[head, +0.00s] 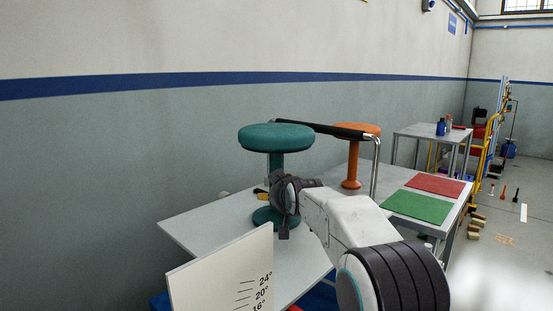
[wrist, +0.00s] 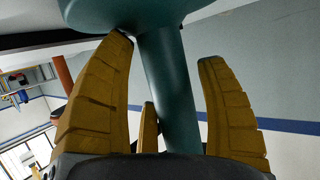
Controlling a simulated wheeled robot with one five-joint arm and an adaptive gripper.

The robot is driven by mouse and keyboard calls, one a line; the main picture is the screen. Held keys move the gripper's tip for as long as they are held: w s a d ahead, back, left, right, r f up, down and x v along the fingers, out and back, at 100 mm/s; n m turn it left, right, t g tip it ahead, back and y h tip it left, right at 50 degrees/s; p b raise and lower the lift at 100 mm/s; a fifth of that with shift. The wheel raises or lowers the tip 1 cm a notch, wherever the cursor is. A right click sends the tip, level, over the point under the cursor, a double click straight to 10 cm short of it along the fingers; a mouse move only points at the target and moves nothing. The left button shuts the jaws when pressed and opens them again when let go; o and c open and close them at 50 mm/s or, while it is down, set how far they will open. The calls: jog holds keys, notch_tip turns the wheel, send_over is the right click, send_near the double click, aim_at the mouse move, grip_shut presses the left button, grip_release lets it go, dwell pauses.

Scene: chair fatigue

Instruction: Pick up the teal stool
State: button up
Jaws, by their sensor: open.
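The teal stool (head: 276,139) stands upright on a light grey table, with a round seat, a narrow stem and a round base. In the wrist view its teal stem (wrist: 168,75) runs between the yellow-brown fingers of my open gripper (wrist: 170,80), with the seat underside above. The left finger's tip looks close to the stem; the right finger is apart from it. In the head view my gripper (head: 267,192) is beside the stem, below the seat, and my wrist hides part of the stem and base.
An orange stool (head: 355,130) stands behind to the right, near a dark bar on a metal frame (head: 325,128). Green (head: 417,206) and red (head: 436,184) mats lie on the right table. A white angle-marked board (head: 222,275) stands in front. A blue-striped wall is behind.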

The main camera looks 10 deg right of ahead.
jog(key=c, duration=1)
jog(key=shift+r, duration=0.3)
jog(key=shift+c, duration=0.3)
jog(key=shift+r, duration=0.1)
